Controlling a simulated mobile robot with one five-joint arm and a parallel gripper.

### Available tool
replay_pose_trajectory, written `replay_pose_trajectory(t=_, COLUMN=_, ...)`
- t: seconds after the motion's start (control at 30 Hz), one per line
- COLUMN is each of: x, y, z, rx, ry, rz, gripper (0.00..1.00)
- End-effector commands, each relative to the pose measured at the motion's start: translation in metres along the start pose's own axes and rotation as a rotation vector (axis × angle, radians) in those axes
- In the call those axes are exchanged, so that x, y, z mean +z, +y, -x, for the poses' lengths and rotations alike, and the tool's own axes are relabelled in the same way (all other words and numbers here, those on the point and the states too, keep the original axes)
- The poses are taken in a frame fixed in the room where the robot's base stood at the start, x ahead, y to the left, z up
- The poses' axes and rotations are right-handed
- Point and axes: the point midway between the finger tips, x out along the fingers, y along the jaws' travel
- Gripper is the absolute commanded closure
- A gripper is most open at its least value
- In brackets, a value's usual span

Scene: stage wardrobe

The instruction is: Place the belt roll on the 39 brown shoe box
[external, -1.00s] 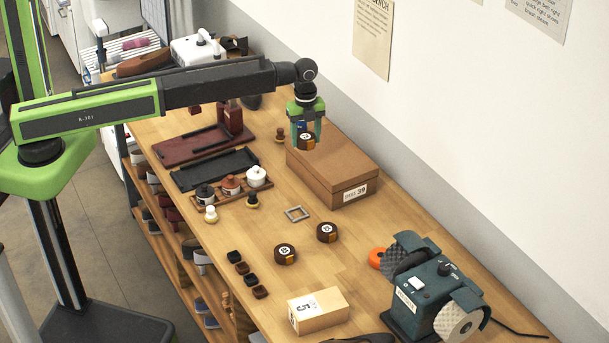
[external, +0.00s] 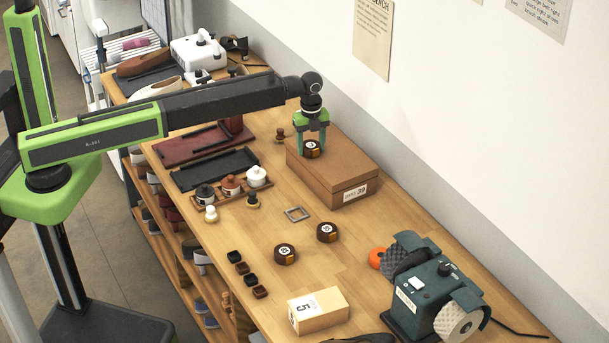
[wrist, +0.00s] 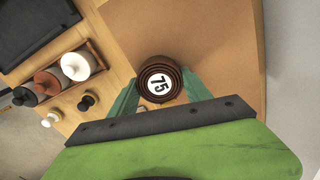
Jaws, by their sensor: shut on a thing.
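My gripper (external: 311,146) is shut on a dark brown belt roll (external: 312,149) with a round white label. In the wrist view the belt roll (wrist: 160,83) sits between the green fingers and its label reads 75. The brown shoe box (external: 318,165), with a white label reading 39, stands on the bench against the wall side. The roll is over the box's top, toward its far part. I cannot tell whether it touches the lid.
Two more belt rolls (external: 285,254) (external: 327,232) lie on the bench in front of the box. Jars (external: 231,185) and dark trays (external: 214,169) lie left.

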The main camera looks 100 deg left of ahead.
Motion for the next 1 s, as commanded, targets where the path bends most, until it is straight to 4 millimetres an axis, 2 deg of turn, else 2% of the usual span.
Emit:
replay_pose_trajectory(t=0.23, x=0.000, y=0.000, z=-0.003, rx=0.000, ry=0.000, rz=0.000, gripper=0.88)
replay_pose_trajectory(t=0.27, x=0.000, y=0.000, z=-0.002, rx=0.000, ry=0.000, rz=0.000, gripper=0.41)
replay_pose_trajectory(t=0.4, x=0.000, y=0.000, z=-0.001, rx=0.000, ry=0.000, rz=0.000, gripper=0.23)
replay_pose_trajectory(t=0.77, x=0.000, y=0.000, z=0.002, rx=0.000, ry=0.000, rz=0.000, gripper=0.22)
replay_pose_trajectory(t=0.87, x=0.000, y=0.000, z=0.010, rx=0.000, ry=0.000, rz=0.000, gripper=0.22)
replay_pose_trajectory(t=1.0, x=0.000, y=0.000, z=0.032, rx=0.000, ry=0.000, rz=0.000, gripper=0.22)
